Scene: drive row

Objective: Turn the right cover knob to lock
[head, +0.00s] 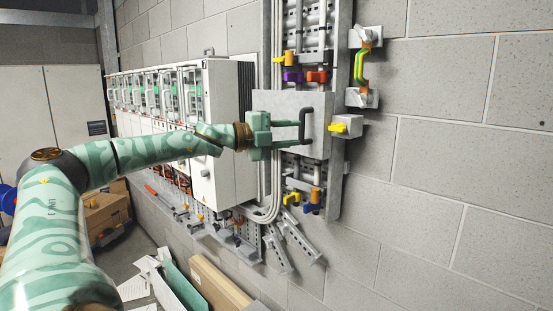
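A flat grey cover plate (275,101) stands in front of the upright panel, with a black bar handle (306,115) on its face. My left gripper (304,134) reaches in from the left. Its two fingers look apart and their tips are at the handle. Whether they close on it cannot be told. A yellow knob (337,127) on a grey block (352,125) is just right of the cover, with its tab lying roughly level. Another yellow knob (289,57) is above the cover at its left. My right gripper is not in view.
A yellow-green cable (359,68) runs at the upper right. A row of grey drive units (218,130) stands at left. Bare block wall (450,170) fills the right. Cardboard (215,284) lies below.

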